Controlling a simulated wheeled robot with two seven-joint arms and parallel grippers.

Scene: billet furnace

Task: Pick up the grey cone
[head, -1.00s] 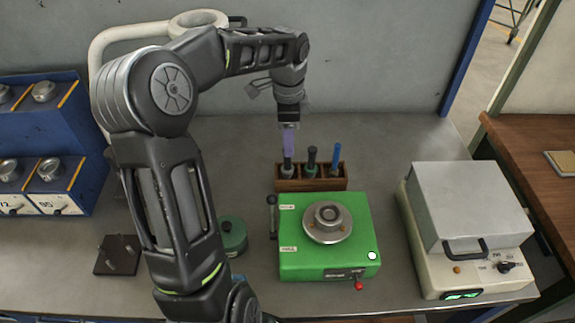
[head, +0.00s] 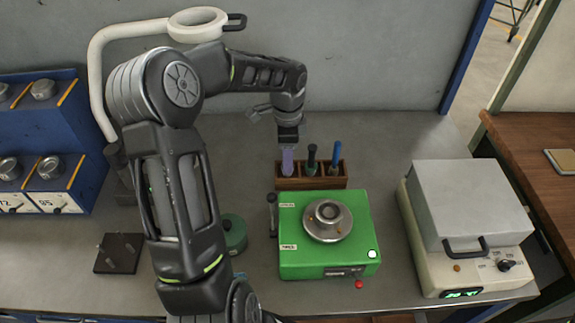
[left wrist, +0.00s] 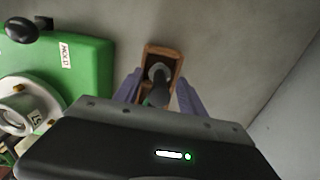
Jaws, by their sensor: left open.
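The wooden rack (head: 312,184) stands behind the green machine and holds several upright tools in a row. The grey item at its left end, which I take for the grey cone (left wrist: 157,74), shows in the left wrist view as a grey round part with a dark handle. My left gripper (head: 288,168) points down over that left slot, open, with its purple fingers on either side of the item. In the left wrist view the gripper (left wrist: 159,90) straddles the handle. In the head view the fingers mostly hide the item. My right gripper is not in view.
A tool with a green base (head: 311,160) and a blue one (head: 336,158) stand close to the right in the rack. The green machine (head: 290,262) is just in front. A grey-lidded box (head: 470,205) stands right. The bench behind the rack is clear.

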